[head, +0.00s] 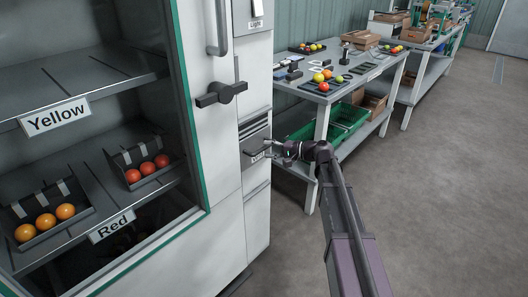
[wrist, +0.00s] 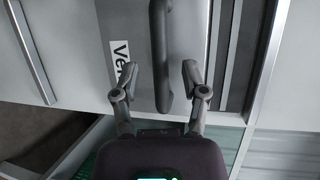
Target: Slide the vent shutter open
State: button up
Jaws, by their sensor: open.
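The vent shutter is a grey panel (head: 256,151) on the side of the white cabinet, below a slatted vent (head: 254,127). It bears a label, partly readable as "Ve" in the wrist view (wrist: 121,62), and a dark bar handle (wrist: 160,50). My gripper (head: 275,149) is at the shutter. In the wrist view my gripper (wrist: 162,72) is open, with one finger on each side of the handle's end. I see gaps between the fingers and the handle. Dark slats show right of the panel in the wrist view.
A black rotary latch (head: 221,95) and a long door handle (head: 216,28) stick out from the cabinet above the vent. A workbench (head: 345,85) with tomatoes and a green crate (head: 342,122) stands close behind my arm. The floor at right is clear.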

jog(key=shift+x, duration=1.2)
grip_shut()
